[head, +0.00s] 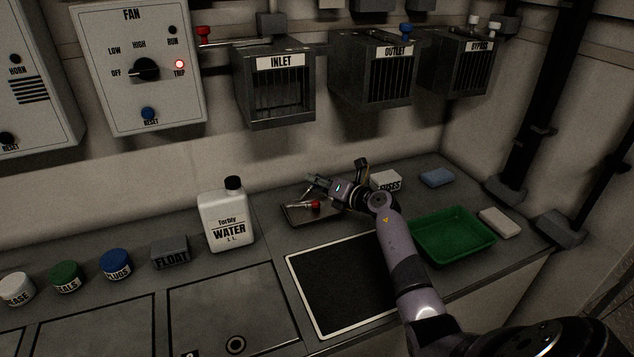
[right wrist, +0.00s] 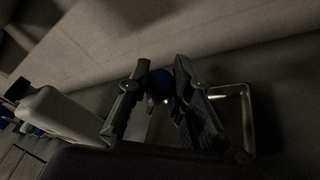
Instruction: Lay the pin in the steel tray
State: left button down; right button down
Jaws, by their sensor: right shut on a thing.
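The dark steel tray (head: 290,217) lies on the bench beside the water jug. A red-headed pin (head: 314,204) shows at the tray, below my right gripper in the head view. My right gripper (head: 314,183) is over the tray's back part. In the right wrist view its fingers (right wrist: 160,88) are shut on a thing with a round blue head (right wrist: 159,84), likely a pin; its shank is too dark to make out. The tray's rim (right wrist: 249,120) shows behind the fingers. My left gripper is not in view.
The water jug (head: 228,218) stands left of the tray. The fuses box (head: 386,181), a blue block (head: 437,177), a green tray (head: 485,243) and a pale block (head: 499,223) lie to the right. A dark mat (head: 335,290) is in front, partly under my arm.

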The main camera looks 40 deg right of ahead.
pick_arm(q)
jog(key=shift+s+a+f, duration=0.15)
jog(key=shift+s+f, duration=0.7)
